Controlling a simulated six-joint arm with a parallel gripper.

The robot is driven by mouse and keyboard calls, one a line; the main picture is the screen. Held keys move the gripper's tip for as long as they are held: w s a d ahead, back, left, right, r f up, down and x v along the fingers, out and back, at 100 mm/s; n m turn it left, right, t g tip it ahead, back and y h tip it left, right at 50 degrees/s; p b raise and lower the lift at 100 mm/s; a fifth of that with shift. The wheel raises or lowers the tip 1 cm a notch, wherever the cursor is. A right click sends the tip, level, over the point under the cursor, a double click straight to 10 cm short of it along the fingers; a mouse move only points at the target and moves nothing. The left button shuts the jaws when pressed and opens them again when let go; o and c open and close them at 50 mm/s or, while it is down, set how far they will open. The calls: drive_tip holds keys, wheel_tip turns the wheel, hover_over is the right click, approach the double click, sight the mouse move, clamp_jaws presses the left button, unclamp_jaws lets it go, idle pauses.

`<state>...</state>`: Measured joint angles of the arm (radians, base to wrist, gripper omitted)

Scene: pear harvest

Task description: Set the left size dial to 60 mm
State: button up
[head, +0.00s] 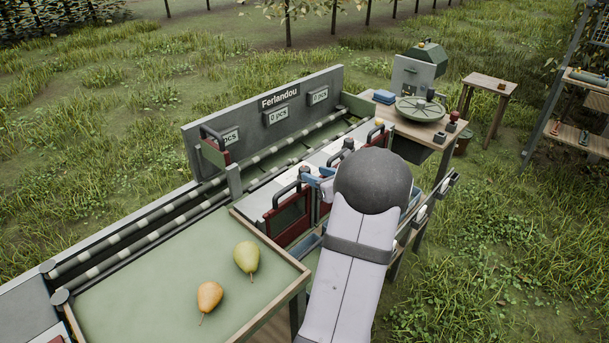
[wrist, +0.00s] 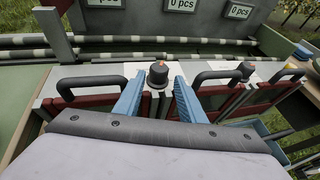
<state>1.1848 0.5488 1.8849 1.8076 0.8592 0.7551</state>
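The left size dial (wrist: 158,75) is a dark round knob with a small orange mark, on a pale panel. In the wrist view it sits between the two blue fingertips of my gripper (wrist: 161,82). The fingers are apart, one on each side of the knob; I cannot tell whether either touches it. A similar right dial (wrist: 245,70) stands further right with no finger near it. In the head view my forearm and round wrist hide most of the gripper, and the left dial (head: 303,171) shows just left of it. No dial numbers are readable.
Dark handles (wrist: 93,82) and (wrist: 217,77) on red-framed gates flank the left dial closely. Roller rails and a grey board (head: 270,115) with "0 pcs" signs stand behind. A green tray (head: 130,300) at front left holds a yellow-green pear (head: 247,257) and an orange pear (head: 209,296).

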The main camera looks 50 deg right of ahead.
sight(304, 168)
drive_tip(key=shift+p+x, duration=0.85)
drive_tip(key=shift+x, duration=2.8)
drive_tip(key=shift+a, duration=0.1)
drive_tip(key=c, duration=0.8)
